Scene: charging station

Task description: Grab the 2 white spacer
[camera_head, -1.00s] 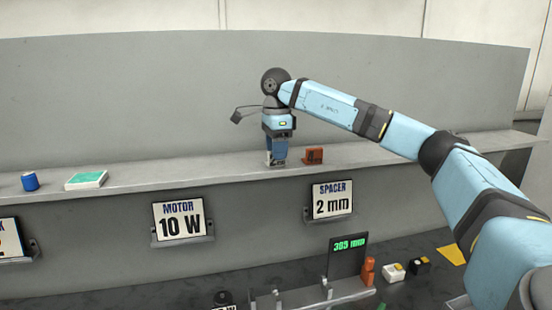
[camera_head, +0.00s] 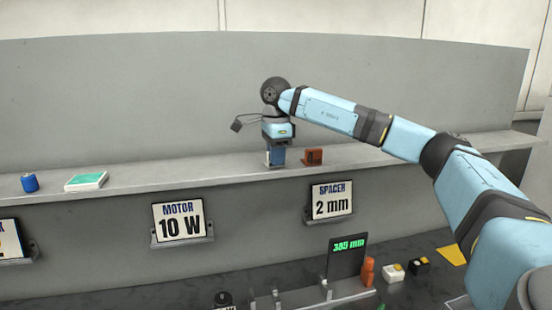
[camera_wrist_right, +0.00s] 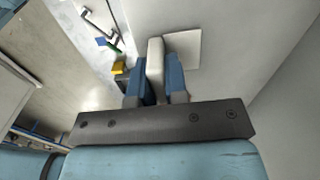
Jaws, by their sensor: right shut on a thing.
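My right gripper (camera_head: 275,161) is at shelf height, pointing down, beside the orange-brown block (camera_head: 312,157). In the right wrist view its two blue fingers (camera_wrist_right: 158,80) are shut on a white spacer (camera_wrist_right: 155,60), a pale upright slab that sticks out past the fingertips. In the head view only a small pale part of it shows by the fingers. A flat pale square (camera_wrist_right: 184,46) lies just beyond it in the wrist view; I cannot tell what it is. The sign "SPACER 2 mm" (camera_head: 332,200) hangs below the shelf. My left gripper is not in view.
The grey shelf (camera_head: 230,170) carries a blue can (camera_head: 30,182) and a green-and-white box (camera_head: 87,181) at left. A "MOTOR 10 W" sign (camera_head: 180,220) hangs below. The lower bench has a display (camera_head: 347,255), orange pieces (camera_head: 368,271) and button boxes (camera_head: 394,273).

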